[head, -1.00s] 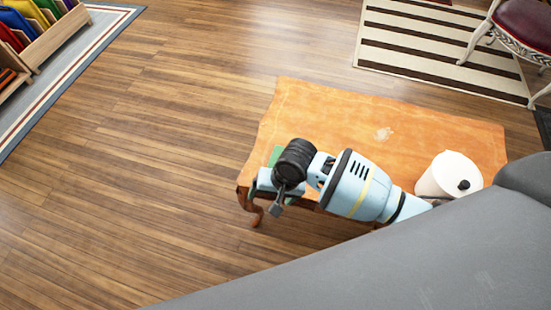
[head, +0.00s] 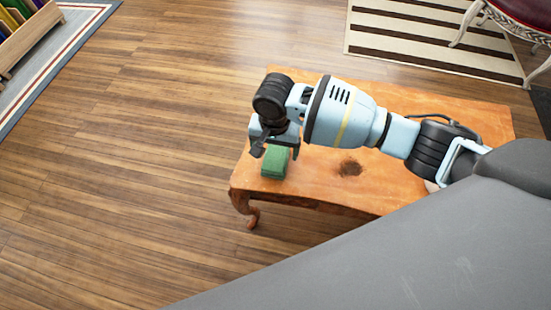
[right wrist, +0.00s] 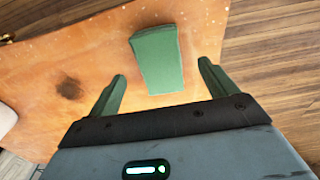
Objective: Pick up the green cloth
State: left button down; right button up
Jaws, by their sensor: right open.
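The green cloth (head: 275,161) is a folded block lying on the orange wooden table (head: 330,185), near its left end. Its upper part is hidden behind my gripper in the head view. In the right wrist view the cloth (right wrist: 157,60) lies ahead of the fingers, roughly between their lines. My right gripper (head: 277,148) is above the cloth. In the right wrist view its two fingers (right wrist: 162,82) are spread apart with nothing between them. My left gripper is not in view.
A white object (right wrist: 5,118) shows at the left edge of the right wrist view. A striped rug (head: 430,50) and a chair (head: 515,20) are beyond the table. A rack (head: 30,40) stands at upper left. Open wooden floor lies left of the table.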

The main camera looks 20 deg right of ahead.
aim_at(275, 158)
jog(key=shift+f, duration=0.45)
notch_tip(275, 158, down, 4)
jog(key=shift+s+r+b, duration=0.15)
jog(key=shift+r+b, duration=0.1)
jog(key=shift+b, duration=0.75)
jog(key=shift+f, duration=0.55)
jog(key=shift+r, duration=0.1)
jog(key=c, duration=1.1)
jog(key=shift+r, duration=0.1)
